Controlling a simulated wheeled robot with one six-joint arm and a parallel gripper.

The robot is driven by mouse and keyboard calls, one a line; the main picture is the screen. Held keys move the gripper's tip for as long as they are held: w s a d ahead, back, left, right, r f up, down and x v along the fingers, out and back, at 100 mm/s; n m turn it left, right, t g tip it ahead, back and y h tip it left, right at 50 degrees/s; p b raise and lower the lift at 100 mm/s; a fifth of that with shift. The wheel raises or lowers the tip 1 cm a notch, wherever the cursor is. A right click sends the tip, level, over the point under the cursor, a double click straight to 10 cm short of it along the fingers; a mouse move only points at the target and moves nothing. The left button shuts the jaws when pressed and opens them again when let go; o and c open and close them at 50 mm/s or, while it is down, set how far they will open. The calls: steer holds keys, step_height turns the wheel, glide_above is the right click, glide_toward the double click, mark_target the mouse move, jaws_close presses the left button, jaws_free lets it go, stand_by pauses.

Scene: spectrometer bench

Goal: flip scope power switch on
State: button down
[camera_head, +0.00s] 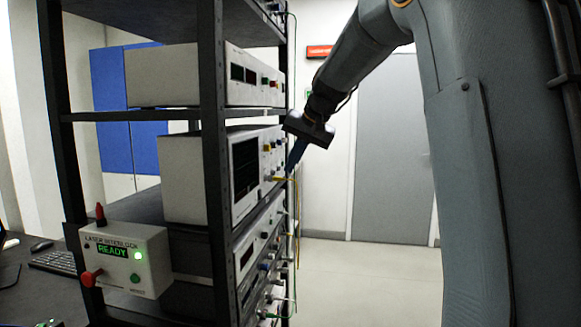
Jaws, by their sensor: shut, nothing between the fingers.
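The scope appears to be the white instrument with a large dark screen (197,180), on the middle shelf of the black rack. Its front panel faces right and shows at a steep angle, with several small knobs and yellow connectors near its far edge. I cannot make out which of these is the power switch, or its position. My gripper (293,165) is shut and empty, its blue fingers pointing down beside the far end of the scope's front panel. I cannot tell whether the fingertips touch the panel.
The black rack (212,150) holds another white instrument (165,75) above and more units below. Thin cables (297,230) hang along its front right side. A laser interlock box (125,258) reading READY stands at the left. Open floor (375,275) lies to the right, before a grey door (395,150).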

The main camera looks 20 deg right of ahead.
steer(key=s+a+f+n+g+h, duration=0.1)
steer(key=s+a+f+n+g, duration=0.1)
steer(key=s+f, duration=1.3)
steer(key=s+a+f+n+g+h, duration=0.1)
steer(key=s+a+f+n+g, duration=0.1)
steer(key=s+f, duration=1.4)
steer(key=s+a+g, duration=0.1)
steer(key=s+a, duration=0.1)
steer(key=s, duration=0.1)
steer(key=shift+s+n+h, duration=0.2)
steer(key=shift+n+h, duration=0.1)
steer(key=shift+n, duration=0.1)
steer(key=shift+a, duration=0.1)
